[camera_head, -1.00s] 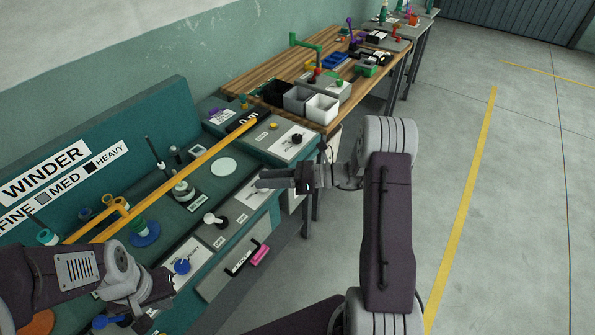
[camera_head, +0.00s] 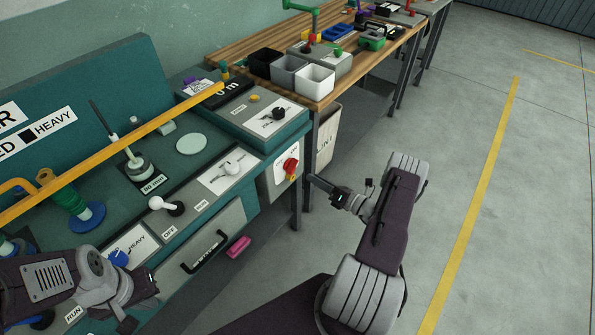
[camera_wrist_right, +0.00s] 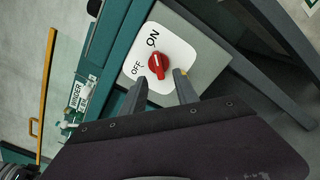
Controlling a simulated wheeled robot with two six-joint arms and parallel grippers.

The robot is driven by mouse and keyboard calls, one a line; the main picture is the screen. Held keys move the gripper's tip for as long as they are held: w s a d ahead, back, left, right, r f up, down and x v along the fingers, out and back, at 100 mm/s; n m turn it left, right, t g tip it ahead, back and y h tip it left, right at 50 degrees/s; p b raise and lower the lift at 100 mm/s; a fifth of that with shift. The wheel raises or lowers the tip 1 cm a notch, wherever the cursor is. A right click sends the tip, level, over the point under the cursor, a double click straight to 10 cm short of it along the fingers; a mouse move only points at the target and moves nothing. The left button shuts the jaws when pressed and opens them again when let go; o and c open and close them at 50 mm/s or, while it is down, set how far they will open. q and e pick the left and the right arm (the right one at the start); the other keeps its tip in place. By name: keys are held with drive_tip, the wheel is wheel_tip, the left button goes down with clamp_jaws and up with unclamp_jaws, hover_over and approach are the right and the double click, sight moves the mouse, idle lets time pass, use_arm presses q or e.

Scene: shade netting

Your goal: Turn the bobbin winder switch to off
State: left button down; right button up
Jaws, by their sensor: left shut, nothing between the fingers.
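A red rotary switch (camera_head: 290,166) sits on a white plate at the right end of the teal winder bench. In the right wrist view, the red switch (camera_wrist_right: 159,66) has ON and OFF printed beside it on the plate. Its bar runs down the picture; I cannot tell for certain which word it marks. My right gripper (camera_head: 312,180) is just right of the switch. In the wrist view, the right gripper's fingers (camera_wrist_right: 158,84) are apart, on either side of the bar's lower end; contact cannot be told. My left gripper (camera_head: 128,322) is shut and empty at lower left.
A white-knobbed lever (camera_head: 165,204) stands by RUN and OFF labels on the bench front. A yellow bar (camera_head: 130,138) crosses the bench. A pink handle (camera_head: 238,247) hangs below a drawer. Bins (camera_head: 315,78) stand on the wooden table behind. Floor to the right is clear.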

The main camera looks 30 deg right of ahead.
sight(291, 166)
drive_tip(key=x, duration=0.8)
drive_tip(key=shift+a+r+b, duration=0.15)
drive_tip(key=shift+a+b, duration=0.1)
drive_tip(key=shift+b, duration=0.1)
drive_tip(key=shift+w, duration=0.15)
drive_tip(key=shift+c, duration=0.3)
clamp_jaws()
